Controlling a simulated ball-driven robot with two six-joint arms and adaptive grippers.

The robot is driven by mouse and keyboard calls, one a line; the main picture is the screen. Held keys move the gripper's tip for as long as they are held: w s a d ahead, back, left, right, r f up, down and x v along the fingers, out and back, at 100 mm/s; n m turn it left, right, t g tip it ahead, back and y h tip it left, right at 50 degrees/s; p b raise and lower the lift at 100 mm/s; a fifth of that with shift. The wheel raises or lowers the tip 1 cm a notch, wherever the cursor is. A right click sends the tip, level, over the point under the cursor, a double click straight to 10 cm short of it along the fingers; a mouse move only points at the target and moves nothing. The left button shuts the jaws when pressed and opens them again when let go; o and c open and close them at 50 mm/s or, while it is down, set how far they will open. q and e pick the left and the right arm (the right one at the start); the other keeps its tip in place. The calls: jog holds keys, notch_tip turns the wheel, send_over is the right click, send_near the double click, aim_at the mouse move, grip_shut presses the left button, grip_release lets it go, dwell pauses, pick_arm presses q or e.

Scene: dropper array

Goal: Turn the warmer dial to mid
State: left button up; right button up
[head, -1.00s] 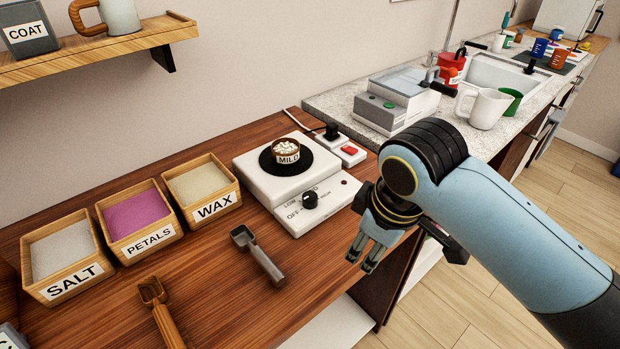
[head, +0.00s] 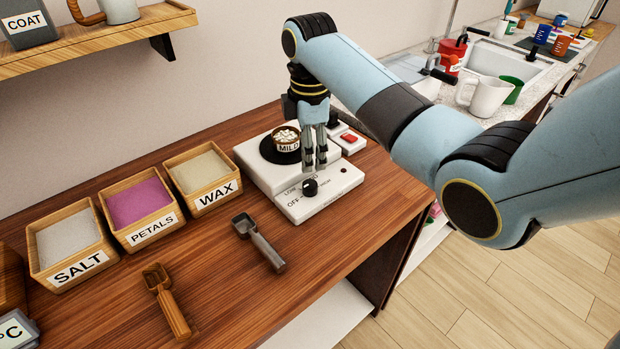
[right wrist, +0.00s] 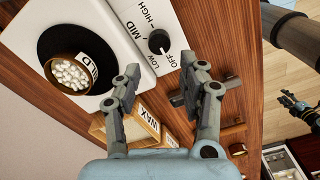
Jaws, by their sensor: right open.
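The warmer (head: 268,178) is a white box with a black round plate (head: 270,154) and a front panel marked OFF, LOW, MID and HIGH. Its black dial (head: 310,187) also shows in the right wrist view (right wrist: 158,41); its pointer seems to face the OFF/LOW side, but it is small. My right gripper (head: 315,169) points down just above and behind the dial, apart from it. It is open and empty, its fingers (right wrist: 160,70) spread below the dial in the right wrist view. A dark shape, seemingly my left gripper (right wrist: 297,106), is small at that view's right edge.
A small bowl labelled MILD (head: 287,138) stands on the plate, close beside my right fingers. A grey scoop (head: 258,243) and a wooden scoop (head: 166,300) lie in front. Boxes of WAX (head: 203,180), PETALS (head: 140,215) and SALT (head: 69,247) stand left.

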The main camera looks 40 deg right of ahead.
aim_at(310, 184)
notch_tip(310, 184, down, 8)
jog(key=shift+f, duration=0.1)
grip_shut()
dwell(0.4)
